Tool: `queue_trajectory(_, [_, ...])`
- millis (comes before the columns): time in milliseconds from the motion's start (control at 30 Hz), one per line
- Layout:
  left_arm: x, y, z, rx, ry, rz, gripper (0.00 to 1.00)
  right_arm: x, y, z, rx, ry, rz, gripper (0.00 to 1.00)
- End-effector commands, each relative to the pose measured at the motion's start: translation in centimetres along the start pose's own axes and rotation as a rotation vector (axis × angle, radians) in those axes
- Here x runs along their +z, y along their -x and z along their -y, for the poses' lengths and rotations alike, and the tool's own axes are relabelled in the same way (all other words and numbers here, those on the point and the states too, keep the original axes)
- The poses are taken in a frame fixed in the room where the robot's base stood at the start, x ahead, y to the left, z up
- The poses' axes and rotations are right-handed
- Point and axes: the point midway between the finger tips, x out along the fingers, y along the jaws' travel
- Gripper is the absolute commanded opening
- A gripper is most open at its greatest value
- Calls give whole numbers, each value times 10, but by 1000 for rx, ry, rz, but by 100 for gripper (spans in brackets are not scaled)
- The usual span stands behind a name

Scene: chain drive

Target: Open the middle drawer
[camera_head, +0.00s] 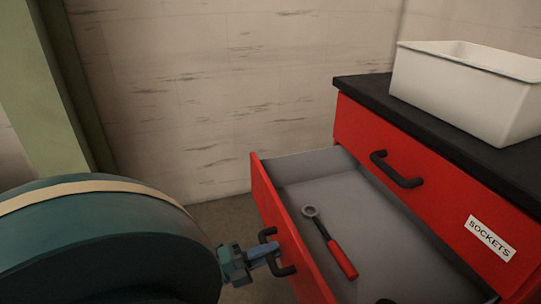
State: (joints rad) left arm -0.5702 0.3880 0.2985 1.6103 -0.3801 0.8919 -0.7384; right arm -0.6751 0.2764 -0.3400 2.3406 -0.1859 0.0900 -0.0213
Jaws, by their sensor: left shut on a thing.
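The red drawer (272,213) directly below the top drawer stands pulled well out from the cabinet, its grey inside (325,170) exposed. Its black handle (284,271) is on the front panel, facing left. My left gripper (264,252) is shut on this handle, reaching it from the left. A wrench-like tool with a red grip (340,258) lies in the drawer. Any drawers lower down are out of frame. My right gripper is not in view.
The top drawer (358,122), with a black handle and a SOCKETS label (490,238), is closed. A white bin (465,85) stands on the black cabinet top (365,88). A pale wall is behind, and a green post (45,90) stands at the left.

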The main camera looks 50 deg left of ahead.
Motion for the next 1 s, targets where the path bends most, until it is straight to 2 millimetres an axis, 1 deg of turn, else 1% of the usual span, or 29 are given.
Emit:
queue_trajectory(100, [0, 0, 0, 0, 1, 0, 0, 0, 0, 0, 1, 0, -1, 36])
queue_trajectory(133, [0, 0, 0, 0, 1, 0, 20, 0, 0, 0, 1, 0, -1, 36])
queue_trajectory(333, [0, 0, 0, 0, 0, 0, 37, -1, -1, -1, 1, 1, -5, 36])
queue_trajectory(567, [0, 0, 0, 0, 0, 0, 37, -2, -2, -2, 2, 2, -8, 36])
queue_trajectory(667, [0, 6, 0, 2, 1, 1, 37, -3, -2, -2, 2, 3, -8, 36])
queue_trajectory(767, [0, 19, 0, 4, 1, 2, 37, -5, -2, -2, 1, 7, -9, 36])
queue_trajectory(867, [0, 40, 0, 5, 1, 3, 37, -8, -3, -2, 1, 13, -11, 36])
queue_trajectory(1000, [0, 73, 0, 5, 2, 4, 37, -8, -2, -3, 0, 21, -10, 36])
